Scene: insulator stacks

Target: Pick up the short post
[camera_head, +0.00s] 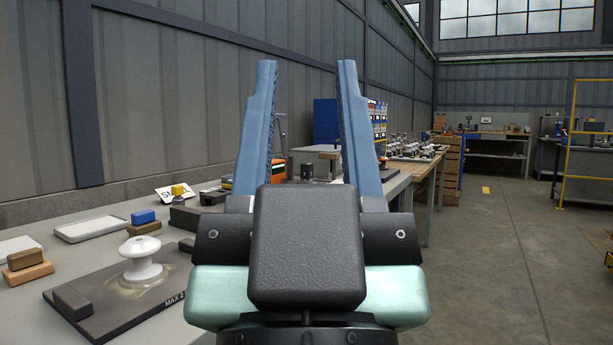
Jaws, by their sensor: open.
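A short white post (141,262) with a wide rounded top and a flared foot stands upright on a dark plate (122,308) at the left. The plate carries partly hidden lettering that starts with "MAX". My gripper (306,72) is at the middle of the view, its two blue fingers pointing up in the picture and wide apart. It is open and nothing is held between the fingers. It is to the right of the post and apart from it. The gripper body hides part of the bench and the plate's right side.
A dark block (72,302) lies on the plate's near left corner. Brown blocks (27,268), a white tray (90,228) and a blue block (143,216) lie around the plate. A wooden table (425,165) with several insulators stands farther back. Open floor is at right.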

